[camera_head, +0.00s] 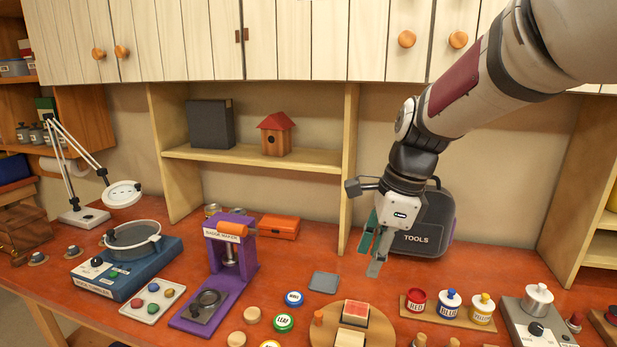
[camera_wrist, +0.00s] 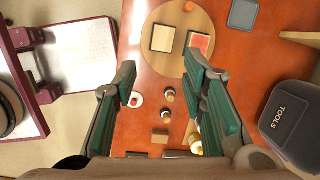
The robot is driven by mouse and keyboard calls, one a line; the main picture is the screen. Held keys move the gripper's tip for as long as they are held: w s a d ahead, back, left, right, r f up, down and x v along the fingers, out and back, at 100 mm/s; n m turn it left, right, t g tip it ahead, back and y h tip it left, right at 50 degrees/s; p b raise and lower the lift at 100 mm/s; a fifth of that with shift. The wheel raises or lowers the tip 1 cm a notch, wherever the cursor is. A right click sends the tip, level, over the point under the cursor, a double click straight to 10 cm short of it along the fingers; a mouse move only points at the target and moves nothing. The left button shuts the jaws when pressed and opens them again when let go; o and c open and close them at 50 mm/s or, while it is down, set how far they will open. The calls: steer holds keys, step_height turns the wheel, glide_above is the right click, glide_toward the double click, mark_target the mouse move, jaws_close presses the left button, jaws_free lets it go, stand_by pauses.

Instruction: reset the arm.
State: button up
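My arm comes in from the upper right of the head view. My gripper (camera_head: 372,252) points down above the bench, in front of the grey TOOLS bag (camera_head: 424,240). In the wrist view my gripper (camera_wrist: 160,78) has its two green-padded fingers spread wide apart. Nothing is held between them. Below, past the fingers, the wrist view shows the orange bench top (camera_wrist: 150,115) and a round wooden board (camera_wrist: 178,12). The TOOLS bag also shows at the right of the wrist view (camera_wrist: 292,125).
A purple badge press (camera_head: 235,262), a blue rock tumbler (camera_head: 125,265) and a lamp (camera_head: 122,194) stand to the left. Paint jars (camera_head: 449,305) and a small hot plate (camera_head: 538,322) stand at the right. White cupboards (camera_head: 290,40) hang above, behind my arm.

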steer(key=s+d+r+n+t+h, duration=0.1)
steer(key=s+d+r+n+t, duration=0.1)
steer(key=s+n, duration=0.7)
steer(key=s+d+r+n+t+h, duration=0.1)
steer(key=s+d+n, duration=0.4)
steer(key=s+n, duration=0.5)
step_height(320, 180, up, 2)
steer(key=shift+s+d+r+t, duration=0.1)
steer(key=shift+s+d+t, duration=0.1)
steer(key=shift+s+t, duration=0.75)
steer(key=shift+s+g, duration=0.15)
steer(key=shift+g, duration=0.1)
